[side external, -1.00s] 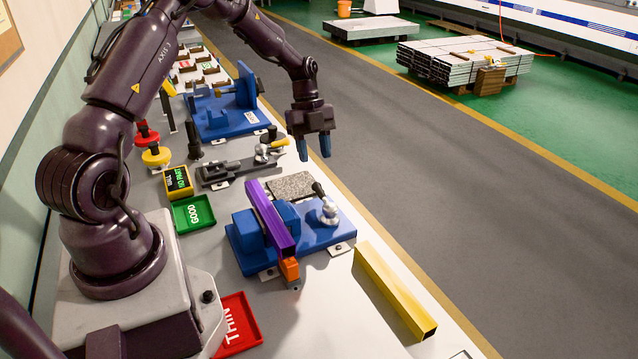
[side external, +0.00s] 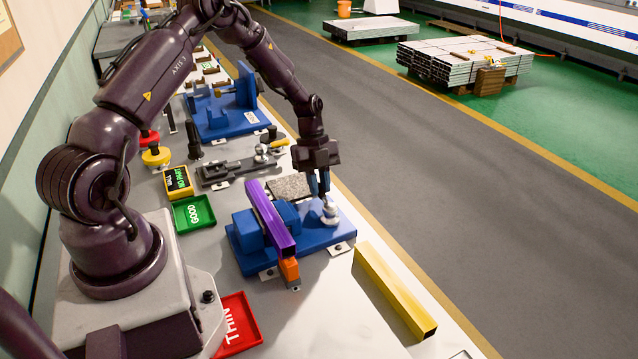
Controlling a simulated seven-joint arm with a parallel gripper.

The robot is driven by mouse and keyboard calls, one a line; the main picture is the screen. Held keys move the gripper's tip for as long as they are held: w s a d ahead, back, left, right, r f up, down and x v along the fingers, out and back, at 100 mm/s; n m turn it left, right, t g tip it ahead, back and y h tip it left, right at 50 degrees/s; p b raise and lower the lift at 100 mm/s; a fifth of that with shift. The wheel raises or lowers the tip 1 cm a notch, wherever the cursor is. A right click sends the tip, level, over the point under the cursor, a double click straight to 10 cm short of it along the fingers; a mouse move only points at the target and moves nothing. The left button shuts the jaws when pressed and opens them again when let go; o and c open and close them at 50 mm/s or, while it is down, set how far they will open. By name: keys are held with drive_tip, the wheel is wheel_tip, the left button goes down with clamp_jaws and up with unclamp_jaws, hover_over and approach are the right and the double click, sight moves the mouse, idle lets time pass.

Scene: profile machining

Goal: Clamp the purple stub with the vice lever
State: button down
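The purple stub (side external: 267,214) lies in the blue vice (side external: 318,235), between its jaws, with its near end at an orange block (side external: 289,270). The vice lever's pale metal pivot (side external: 330,214) is at the right end of the vice. My gripper (side external: 320,192) points down right at the lever, and its blue fingers overlap the lever's dark handle in this view. The handle is mostly hidden behind the fingers. I cannot tell whether the fingers touch it or how far apart they are.
A yellow profile (side external: 393,290) lies along the bench edge at the right. A green GOOD tray (side external: 193,213) and a red THIN tray (side external: 237,325) lie left of the vice. A grey speckled plate (side external: 288,187) is behind the vice, and another blue fixture (side external: 222,115) stands farther back.

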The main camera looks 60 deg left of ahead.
drive_tip(key=shift+s+n, duration=0.4)
drive_tip(key=shift+n, duration=0.2)
drive_tip(key=c, duration=1.1)
unclamp_jaws()
drive_tip(key=shift+a+r, duration=0.1)
drive_tip(key=v, duration=1.3)
drive_tip(key=shift+s, duration=0.25)
